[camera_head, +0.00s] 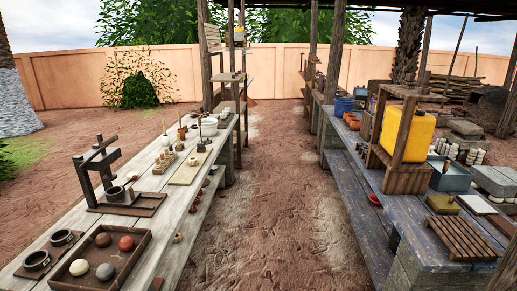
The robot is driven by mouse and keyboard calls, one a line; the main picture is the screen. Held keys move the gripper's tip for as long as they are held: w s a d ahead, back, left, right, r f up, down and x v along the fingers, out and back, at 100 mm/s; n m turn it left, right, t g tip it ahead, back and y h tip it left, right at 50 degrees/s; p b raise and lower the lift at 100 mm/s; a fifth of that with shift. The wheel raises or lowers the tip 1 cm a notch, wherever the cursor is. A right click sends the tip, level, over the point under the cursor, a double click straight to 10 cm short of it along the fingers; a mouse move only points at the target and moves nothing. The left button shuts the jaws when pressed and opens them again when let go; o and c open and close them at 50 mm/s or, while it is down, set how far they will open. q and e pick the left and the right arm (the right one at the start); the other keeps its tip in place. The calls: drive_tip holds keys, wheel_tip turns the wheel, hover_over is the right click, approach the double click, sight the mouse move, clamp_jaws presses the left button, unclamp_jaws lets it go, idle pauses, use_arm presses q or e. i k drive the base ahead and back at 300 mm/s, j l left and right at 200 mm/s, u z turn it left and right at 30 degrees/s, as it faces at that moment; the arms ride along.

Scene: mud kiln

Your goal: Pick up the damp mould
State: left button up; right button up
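No gripper of mine is in view. Two dark round ring-shaped pieces that look like moulds stand at the near left of the left bench, a nearer round piece (36,261) and a farther round piece (62,238). Another round piece (116,194) sits on the base of a dark lever press (100,175). I cannot tell which of these is the damp mould, or whether any is wet.
A wooden tray (130,268) with several balls lies at the left bench's near end. Small pale pieces and tools stand farther along. A dirt aisle (268,200) runs clear between the benches. The right bench holds a yellow container (408,130), a slatted rack (462,238) and a grey-green bin (450,177).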

sight(193, 160)
drive_tip(key=i, duration=1.15)
drive_tip(key=i+l+u, duration=0.15)
drive_tip(key=i, duration=0.95)
drive_tip(key=i+l+u, duration=0.1)
drive_tip(key=i+u, duration=0.35)
drive_tip(key=i+l+u, duration=0.15)
drive_tip(key=u, duration=0.25)
drive_tip(key=i+l+u, duration=0.7)
drive_tip(key=u, duration=0.2)
drive_tip(key=i+l+u, duration=0.15)
drive_tip(key=l+u, duration=0.25)
drive_tip(key=l, duration=0.15)
